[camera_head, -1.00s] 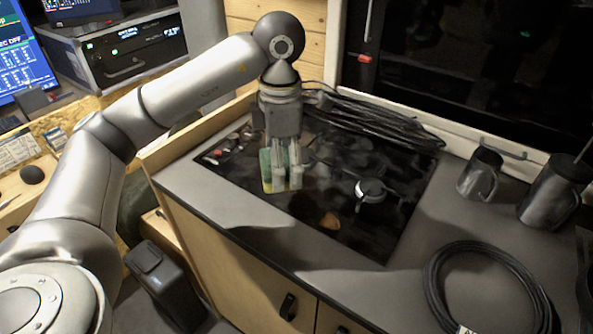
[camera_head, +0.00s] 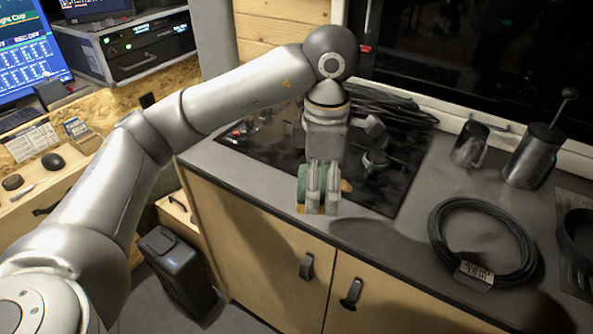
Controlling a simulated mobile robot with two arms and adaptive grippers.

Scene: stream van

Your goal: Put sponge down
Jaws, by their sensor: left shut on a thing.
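My left gripper (camera_head: 322,190) points downward near the front edge of the counter. It is shut on the sponge (camera_head: 302,188), which is green with a yellowish lower edge and shows at the left of the fingers. The fingers hide part of the sponge. Whether it touches the counter or hangs in front of its edge, I cannot tell. The black stove top (camera_head: 262,142) lies behind the gripper, and a brown item shows just right of the fingers. My right gripper is not in view.
A coiled black cable (camera_head: 437,250) with a label lies on the grey counter (camera_head: 372,236). Two dark metal mugs (camera_head: 470,145) (camera_head: 533,155) stand at the back right, and a dark pan (camera_head: 580,240) at the right edge. Bundled cables (camera_head: 395,103) lie behind the stove.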

